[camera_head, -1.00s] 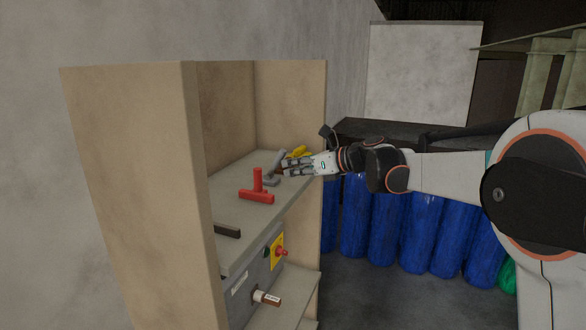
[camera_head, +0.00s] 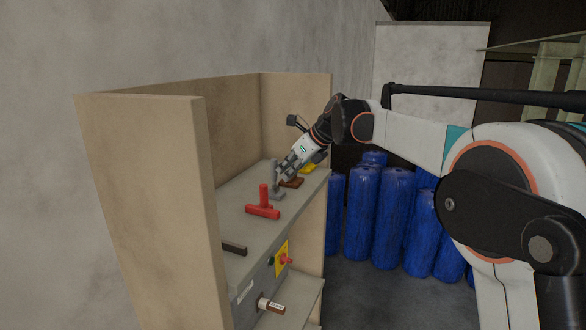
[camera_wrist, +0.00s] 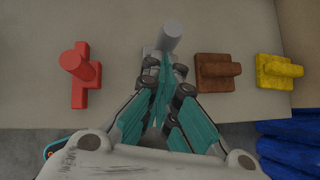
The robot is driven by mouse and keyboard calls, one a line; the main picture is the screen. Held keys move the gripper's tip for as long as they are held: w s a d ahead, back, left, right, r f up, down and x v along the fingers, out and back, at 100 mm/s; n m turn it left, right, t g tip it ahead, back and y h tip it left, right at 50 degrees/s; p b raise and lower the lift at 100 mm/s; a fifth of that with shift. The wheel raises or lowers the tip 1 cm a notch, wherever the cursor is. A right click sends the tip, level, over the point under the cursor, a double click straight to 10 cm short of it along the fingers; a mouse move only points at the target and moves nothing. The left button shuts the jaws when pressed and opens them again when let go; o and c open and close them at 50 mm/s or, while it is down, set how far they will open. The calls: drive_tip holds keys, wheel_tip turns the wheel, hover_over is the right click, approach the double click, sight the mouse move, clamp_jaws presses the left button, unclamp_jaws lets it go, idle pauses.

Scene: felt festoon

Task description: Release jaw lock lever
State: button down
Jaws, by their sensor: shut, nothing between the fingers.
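Several levers stand in a row on the grey shelf top. They are a red one (camera_head: 263,204), a grey one (camera_head: 274,172), a brown one (camera_head: 292,183) and a yellow one (camera_head: 307,168). I cannot read which is named the jaw lock lever. The grey lever looks upright in the head view. My gripper (camera_head: 281,174) points down at it from the right. In the wrist view my gripper (camera_wrist: 165,68) is shut and empty, its tips right at the grey lever (camera_wrist: 170,38) and hiding its lower part; contact is unclear. The red lever (camera_wrist: 80,68) is left, the brown lever (camera_wrist: 217,68) right.
Beige side panels (camera_head: 150,200) flank the shelf (camera_head: 235,205). A black bar (camera_head: 234,248) lies at its near end. Below are a red knob on a yellow plate (camera_head: 281,245) and a brown labelled handle (camera_head: 271,305). Blue cylinders (camera_head: 375,210) stand behind right.

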drive_tip(key=a+h+p, duration=0.1)
drive_tip(key=a+r+g+h, duration=0.1)
drive_tip(key=shift+w+h+p, duration=0.3)
drive_tip(key=shift+w+p, duration=0.05)
drive_tip(key=shift+w+a+r+p, duration=0.1)
drive_tip(key=shift+w+a+p, duration=0.15)
drive_tip(key=shift+a, duration=0.35)
drive_tip(key=shift+w+a+p, duration=0.15)
drive_tip(key=shift+w+a, duration=0.05)
drive_tip(key=shift+a, duration=0.35)
drive_tip(key=shift+d+r, duration=0.1)
drive_tip(key=shift+d, duration=0.2)
wheel_tip(320, 180, up, 2)
drive_tip(key=s+d, duration=0.2)
drive_tip(key=d, duration=0.1)
drive_tip(key=b, duration=0.1)
approach(275, 162)
drive_tip(key=shift+a+v, duration=0.25)
drive_tip(key=shift+v, duration=1)
drive_tip(key=shift+s, duration=0.25)
